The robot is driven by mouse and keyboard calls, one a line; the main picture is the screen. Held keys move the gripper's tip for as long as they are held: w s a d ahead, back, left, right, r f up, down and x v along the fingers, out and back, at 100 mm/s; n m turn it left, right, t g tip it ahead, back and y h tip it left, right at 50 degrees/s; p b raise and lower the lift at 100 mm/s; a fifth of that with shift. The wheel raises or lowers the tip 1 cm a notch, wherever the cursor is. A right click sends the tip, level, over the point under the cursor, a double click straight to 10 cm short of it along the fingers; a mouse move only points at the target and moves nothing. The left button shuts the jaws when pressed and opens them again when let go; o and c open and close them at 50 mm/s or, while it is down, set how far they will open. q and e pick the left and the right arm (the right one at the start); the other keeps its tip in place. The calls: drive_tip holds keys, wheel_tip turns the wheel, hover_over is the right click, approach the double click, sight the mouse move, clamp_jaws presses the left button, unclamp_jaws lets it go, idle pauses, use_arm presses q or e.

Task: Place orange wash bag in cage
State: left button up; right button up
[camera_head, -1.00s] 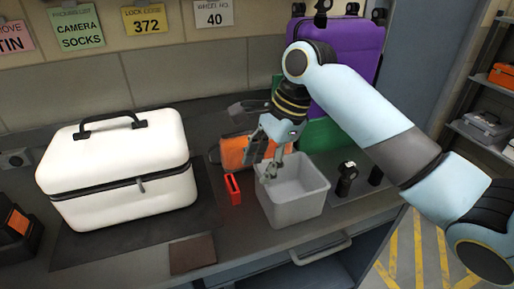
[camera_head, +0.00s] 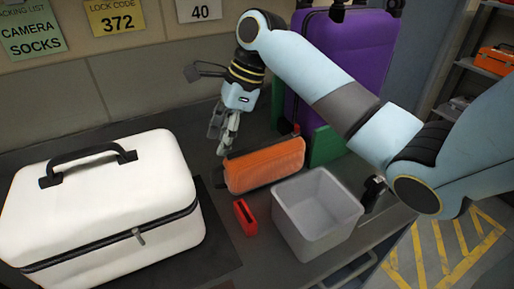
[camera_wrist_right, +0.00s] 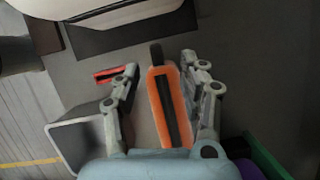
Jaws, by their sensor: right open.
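The orange wash bag (camera_head: 265,168) lies on the dark counter behind the grey bin, with a dark strap at its left end. In the right wrist view the wash bag (camera_wrist_right: 157,98) appears lengthwise between my open fingers, a dark zip strip along it. My right gripper (camera_head: 222,138) is open and empty, pointing down near the bag's left end, seemingly above it; it also shows in the right wrist view (camera_wrist_right: 160,66). An open grey bin (camera_head: 308,243) stands in front of the bag and looks empty. I see no wire cage. My left gripper is not in view.
A large white case (camera_head: 95,210) fills the left of the counter. A small red item (camera_head: 245,217) stands between case and bin. A purple suitcase (camera_head: 345,62) with green panels (camera_head: 325,147) stands behind right. A dark small object (camera_head: 373,190) is right of the bin.

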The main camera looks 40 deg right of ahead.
sight(212, 172)
drive_tip(key=x, duration=0.4)
drive_tip(key=shift+s+a, duration=0.1)
drive_tip(key=shift+s, duration=0.2)
drive_tip(key=shift+w+f, duration=0.1)
drive_tip(key=shift+f, duration=0.1)
drive_tip(key=b+x, duration=0.1)
drive_tip(key=x, duration=0.4)
drive_tip(key=shift+f, duration=0.1)
drive_tip(key=shift+s, duration=0.2)
drive_tip(key=c, duration=0.3)
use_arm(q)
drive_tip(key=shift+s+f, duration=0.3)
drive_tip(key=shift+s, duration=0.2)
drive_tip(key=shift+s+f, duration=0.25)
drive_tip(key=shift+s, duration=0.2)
use_arm(e)
clamp_jaws()
